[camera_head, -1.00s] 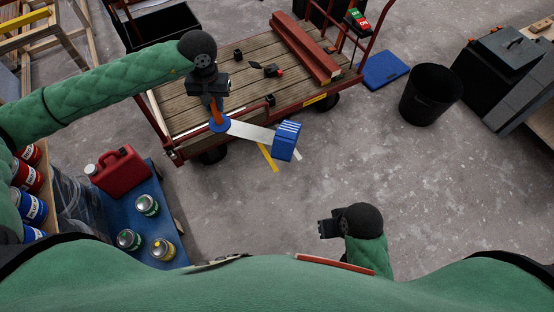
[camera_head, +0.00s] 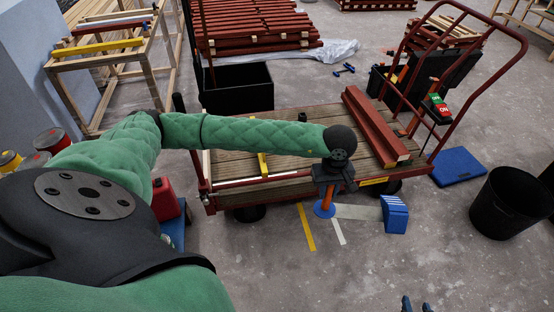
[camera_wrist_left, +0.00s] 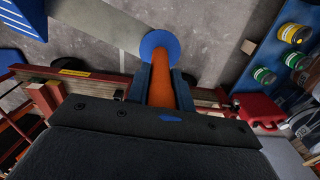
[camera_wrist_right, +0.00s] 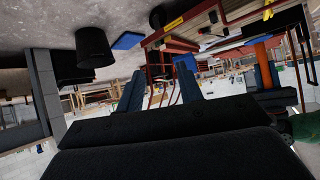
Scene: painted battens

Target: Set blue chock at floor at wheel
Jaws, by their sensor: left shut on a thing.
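The blue chock (camera_head: 395,214) is a ribbed blue wedge at the end of a flat grey bar (camera_head: 357,212). The bar's other end has a blue disc (camera_head: 323,209) and an upright orange handle (camera_head: 328,197). My left gripper (camera_head: 327,187) is shut on this handle, also seen in the left wrist view (camera_wrist_left: 162,82). The chock is in front of the cart's right front wheel (camera_head: 386,187), with a gap between them. I cannot tell whether it touches the floor. My right gripper (camera_wrist_right: 158,88) is open and empty; only its tips show at the head view's bottom edge.
The wooden-decked cart (camera_head: 290,150) carries a red beam (camera_head: 375,125). Yellow (camera_head: 306,228) and white (camera_head: 339,232) strips lie on the floor before it. A blue pad (camera_head: 458,166) and black bin (camera_head: 510,205) stand right. The floor in front is clear.

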